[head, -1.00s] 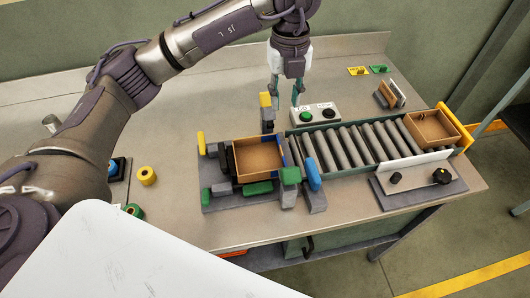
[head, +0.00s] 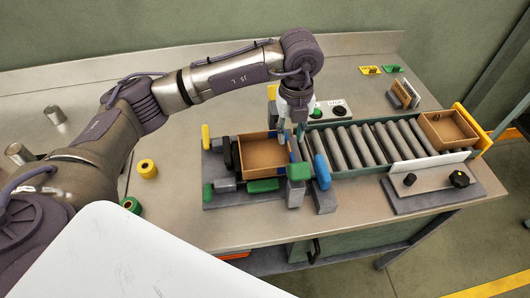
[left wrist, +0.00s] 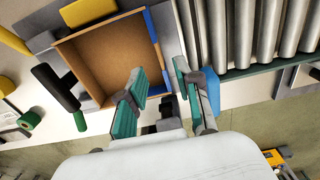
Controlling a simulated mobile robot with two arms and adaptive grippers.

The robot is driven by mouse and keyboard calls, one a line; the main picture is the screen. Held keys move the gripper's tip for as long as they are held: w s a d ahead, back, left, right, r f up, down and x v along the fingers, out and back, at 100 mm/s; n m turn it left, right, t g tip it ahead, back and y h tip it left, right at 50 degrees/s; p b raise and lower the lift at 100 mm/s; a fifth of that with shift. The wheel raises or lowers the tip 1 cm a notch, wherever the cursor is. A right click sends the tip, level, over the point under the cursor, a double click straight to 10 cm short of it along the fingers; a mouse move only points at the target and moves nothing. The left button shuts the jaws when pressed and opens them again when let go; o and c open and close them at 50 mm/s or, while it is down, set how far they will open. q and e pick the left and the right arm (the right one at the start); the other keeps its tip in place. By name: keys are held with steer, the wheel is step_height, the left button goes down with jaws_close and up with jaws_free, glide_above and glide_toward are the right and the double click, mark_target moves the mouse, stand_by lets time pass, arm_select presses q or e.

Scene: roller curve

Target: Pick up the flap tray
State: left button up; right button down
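An open brown tray (head: 262,156) sits in a grey fixture at the left end of the roller conveyor; its right side has blue parts along it. In the left wrist view the tray (left wrist: 105,55) is seen from above, empty. A second brown tray (head: 447,130) stands at the conveyor's far right end. I cannot tell by look which one is the flap tray. My left gripper (head: 290,132) is over the right side of the left tray. My right gripper is not in view.
The roller conveyor (head: 358,144) runs right from the fixture. A button box (head: 329,110) stands behind it, a white panel with black knobs (head: 430,170) in front. Green (head: 299,171) and blue (head: 322,171) blocks stand near the left tray. Yellow roll (head: 147,168) lies left on open table.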

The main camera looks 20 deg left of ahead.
mark_target(289, 146)
arm_select(q)
steer(key=shift+f, duration=0.5)
steer(key=f, duration=0.1)
steer(key=f+p, duration=0.1)
steer(key=f, duration=0.1)
steer(key=f+p, duration=0.1)
steer(key=shift+w+a+f, duration=0.25)
steer(key=shift+w, duration=0.1)
steer(key=shift+f, duration=0.25)
jaws_close()
